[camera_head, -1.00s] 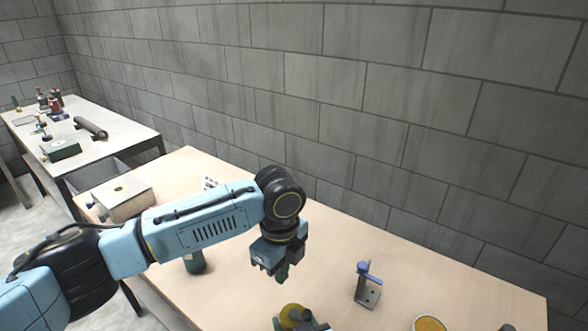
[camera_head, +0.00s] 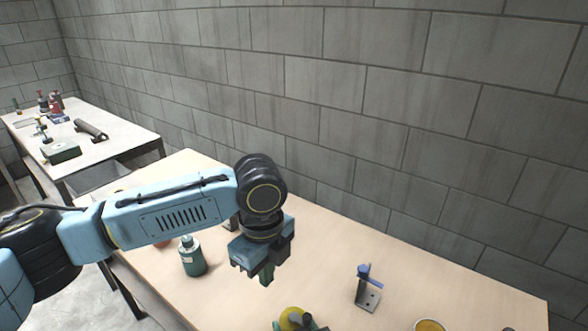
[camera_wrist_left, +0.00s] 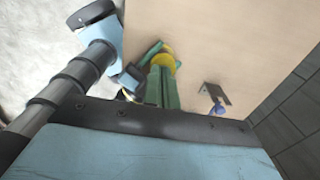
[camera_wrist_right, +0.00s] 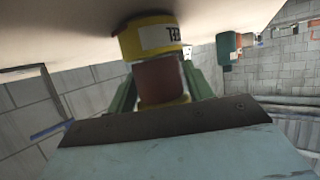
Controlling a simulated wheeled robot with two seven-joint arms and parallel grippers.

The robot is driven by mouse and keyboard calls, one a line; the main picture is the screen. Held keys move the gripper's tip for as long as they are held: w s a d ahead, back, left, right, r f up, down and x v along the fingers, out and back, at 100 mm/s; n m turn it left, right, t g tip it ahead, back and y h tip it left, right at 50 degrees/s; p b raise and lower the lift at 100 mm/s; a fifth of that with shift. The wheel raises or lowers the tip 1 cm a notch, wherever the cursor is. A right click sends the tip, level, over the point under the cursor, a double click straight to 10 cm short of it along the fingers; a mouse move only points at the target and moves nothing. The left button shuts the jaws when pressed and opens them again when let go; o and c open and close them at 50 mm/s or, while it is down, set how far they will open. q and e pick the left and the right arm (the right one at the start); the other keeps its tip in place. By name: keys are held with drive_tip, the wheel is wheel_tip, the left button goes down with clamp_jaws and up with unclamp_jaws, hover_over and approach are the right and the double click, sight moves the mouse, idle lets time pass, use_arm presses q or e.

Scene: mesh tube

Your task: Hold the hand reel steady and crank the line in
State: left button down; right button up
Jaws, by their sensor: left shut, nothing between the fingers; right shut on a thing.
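The hand reel (camera_head: 291,320) is a yellow drum at the bottom edge of the head view, mostly cut off. In the right wrist view its yellow body carries a white label (camera_wrist_right: 165,37). My right gripper (camera_wrist_right: 160,88) is shut on the reel's reddish-brown part, between green fingers. My left gripper (camera_head: 265,275) is shut and empty, pointing down above the table, behind and left of the reel in the head view. In the left wrist view its green fingers (camera_wrist_left: 162,85) overlap the reel's yellow part (camera_wrist_left: 165,62). The crank handle cannot be made out.
A metal bracket with a blue top (camera_head: 368,288) stands right of the reel. A round yellow-topped thing (camera_head: 430,325) is at the bottom edge. A teal bottle (camera_head: 193,258) stands left of my left gripper. The table (camera_head: 440,293) is otherwise fairly clear; a wall runs behind it.

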use_arm(q)
wheel_tip(320, 180, down, 7)
drive_tip(key=shift+s, duration=0.15)
idle(0.4)
drive_tip(key=shift+s+d, duration=0.15)
drive_tip(key=shift+d, duration=0.35)
idle(1.0)
drive_tip(key=shift+w+d, duration=0.1)
drive_tip(key=shift+w, duration=0.2)
drive_tip(key=shift+w+d, duration=0.65)
drive_tip(key=shift+w, duration=0.25)
drive_tip(key=shift+w+d, duration=0.2)
drive_tip(key=shift+d, duration=0.05)
idle(0.3)
drive_tip(key=shift+w, duration=0.1)
idle(0.4)
